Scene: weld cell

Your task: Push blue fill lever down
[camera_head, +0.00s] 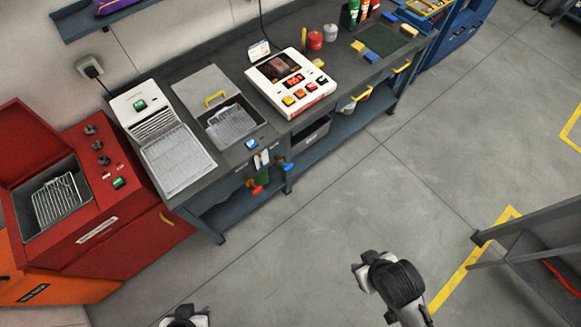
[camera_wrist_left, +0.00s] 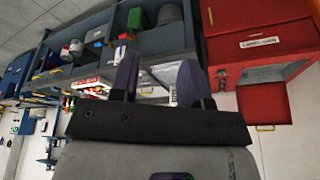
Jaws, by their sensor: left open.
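The blue fill lever (camera_head: 284,166) sticks out from the front of the workbench, below the small sink. A red lever (camera_head: 257,190) sits to its left and lower. My left gripper (camera_head: 185,318) shows only in part at the bottom edge of the head view, well away from the lever over the floor. In the left wrist view its two dark fingers (camera_wrist_left: 158,82) stand apart with nothing between them. My right arm's end (camera_head: 370,272) is at the lower right over bare floor; its fingers cannot be made out. I cannot pick out the blue lever surely in the wrist view.
A small sink (camera_head: 232,123) with a wire basket and a white control box (camera_head: 289,84) stand on the bench. A red fryer-like unit (camera_head: 108,207) stands at the left. Grey steps (camera_head: 535,250) are at the right. The floor before the bench is clear.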

